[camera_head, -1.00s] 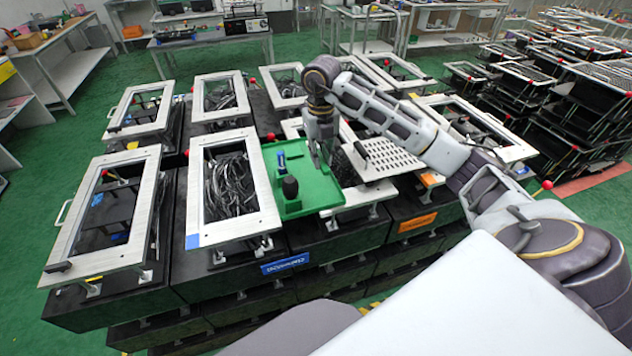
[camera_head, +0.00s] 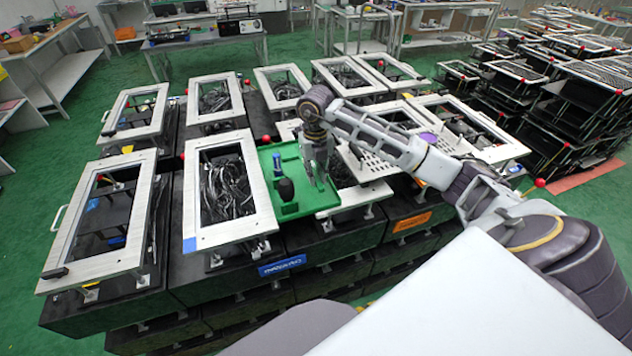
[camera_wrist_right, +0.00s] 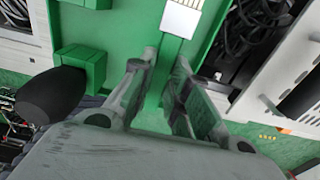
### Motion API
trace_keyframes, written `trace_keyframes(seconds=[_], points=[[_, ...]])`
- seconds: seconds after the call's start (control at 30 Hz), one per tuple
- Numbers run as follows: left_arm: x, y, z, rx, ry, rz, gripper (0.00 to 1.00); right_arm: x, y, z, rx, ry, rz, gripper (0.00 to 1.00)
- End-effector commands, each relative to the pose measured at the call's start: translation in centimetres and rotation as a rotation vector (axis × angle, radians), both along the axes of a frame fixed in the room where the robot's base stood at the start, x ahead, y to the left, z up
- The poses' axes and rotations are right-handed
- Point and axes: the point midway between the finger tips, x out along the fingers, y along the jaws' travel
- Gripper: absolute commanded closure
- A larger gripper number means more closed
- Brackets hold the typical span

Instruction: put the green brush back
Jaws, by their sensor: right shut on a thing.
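The green brush (camera_wrist_right: 168,72) shows in the right wrist view as a narrow green handle with a pale, light-coloured head at the top of the picture. My right gripper (camera_wrist_right: 162,78) is shut on its handle. In the head view, my right gripper (camera_head: 319,178) points down over the right side of the green tray (camera_head: 318,200), and the brush cannot be made out there. Whether the brush touches the tray is unclear. My left gripper is not in view.
A black-handled tool (camera_head: 286,190) sits in a green holder block (camera_wrist_right: 82,68) left of my right gripper. A blue item (camera_head: 278,163) stands farther back on the tray. White-framed fixtures (camera_head: 232,190) with cables flank the tray closely, including a perforated plate (camera_head: 370,163) at right.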

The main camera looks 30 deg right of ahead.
Motion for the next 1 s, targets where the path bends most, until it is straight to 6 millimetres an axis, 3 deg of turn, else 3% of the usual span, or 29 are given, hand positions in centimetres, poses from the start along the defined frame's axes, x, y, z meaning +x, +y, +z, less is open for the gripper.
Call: trace_keyframes(seconds=[0.33,0.7,1.0], points=[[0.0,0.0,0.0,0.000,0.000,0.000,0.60,0.0,0.0,-0.2,0.000,0.001,0.000,0.99],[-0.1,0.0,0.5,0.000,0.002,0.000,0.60,-0.1,0.0,-3.4,-0.001,0.001,-0.001,0.99],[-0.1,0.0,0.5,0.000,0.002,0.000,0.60,0.0,0.0,-3.8,0.000,-0.001,0.000,0.99]])
